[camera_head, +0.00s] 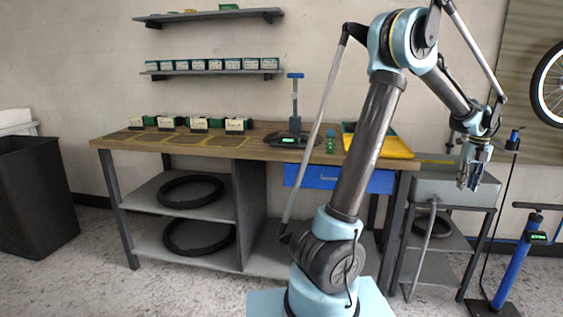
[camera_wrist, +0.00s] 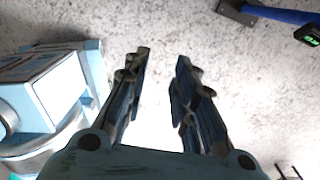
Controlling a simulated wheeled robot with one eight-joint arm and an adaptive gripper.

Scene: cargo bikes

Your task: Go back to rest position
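My gripper (camera_head: 470,177) hangs pointing down at the right in the head view, in front of the grey sink unit. In the wrist view my gripper (camera_wrist: 160,85) has its two dark fingers apart, with only speckled floor between them. It holds nothing. My arm stands raised and bent over to the right, with its upper joint near the top of the head view.
A workbench (camera_head: 215,151) with a blue drawer (camera_head: 325,177) stands behind my arm. On it are a yellow tray (camera_head: 392,147), a scale (camera_head: 292,141) and several small labelled boxes. A grey sink unit (camera_head: 436,188) and a blue floor pump (camera_head: 513,268) are at right. A black bin (camera_head: 35,200) stands far left.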

